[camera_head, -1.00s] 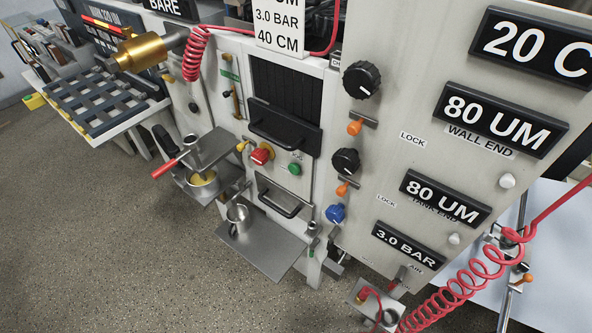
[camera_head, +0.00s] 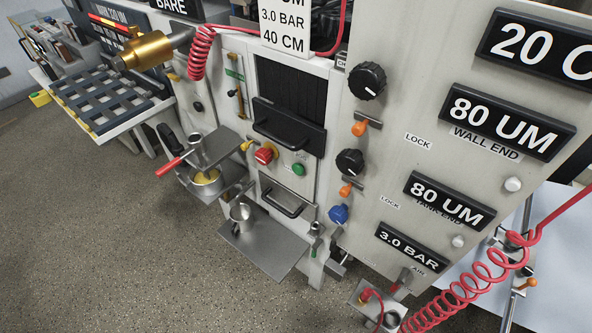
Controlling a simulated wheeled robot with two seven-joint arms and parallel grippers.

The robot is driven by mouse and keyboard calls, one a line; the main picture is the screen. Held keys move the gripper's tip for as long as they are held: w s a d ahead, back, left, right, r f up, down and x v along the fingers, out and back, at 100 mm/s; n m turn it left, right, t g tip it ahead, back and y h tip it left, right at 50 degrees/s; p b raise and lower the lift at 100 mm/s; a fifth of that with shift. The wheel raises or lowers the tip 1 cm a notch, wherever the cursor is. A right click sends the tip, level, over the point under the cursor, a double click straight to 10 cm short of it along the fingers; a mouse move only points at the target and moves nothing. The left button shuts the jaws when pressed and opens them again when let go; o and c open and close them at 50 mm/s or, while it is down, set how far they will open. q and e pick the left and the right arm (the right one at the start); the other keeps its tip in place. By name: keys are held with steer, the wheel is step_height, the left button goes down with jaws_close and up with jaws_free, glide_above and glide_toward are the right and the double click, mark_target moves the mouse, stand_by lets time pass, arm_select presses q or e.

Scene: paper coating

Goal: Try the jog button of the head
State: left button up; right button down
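No button in view carries a label I can read as jog, so I cannot tell which one it is. A white round button (camera_head: 512,184) sits on the grey panel (camera_head: 400,90) below the WALL END display (camera_head: 505,122). A second white round button (camera_head: 458,241) sits beside the lower 80 UM display (camera_head: 449,199). A green button (camera_head: 299,169) is on the white machine front, right of a red knob-like button (camera_head: 265,154) with yellow around it. Neither of my grippers is in view.
Black knobs (camera_head: 367,81), orange levers (camera_head: 360,128) and a blue knob (camera_head: 339,214) stick out from the panel. A steel shelf (camera_head: 268,254) with a metal cup juts forward. A red coiled hose (camera_head: 470,283) hangs at right.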

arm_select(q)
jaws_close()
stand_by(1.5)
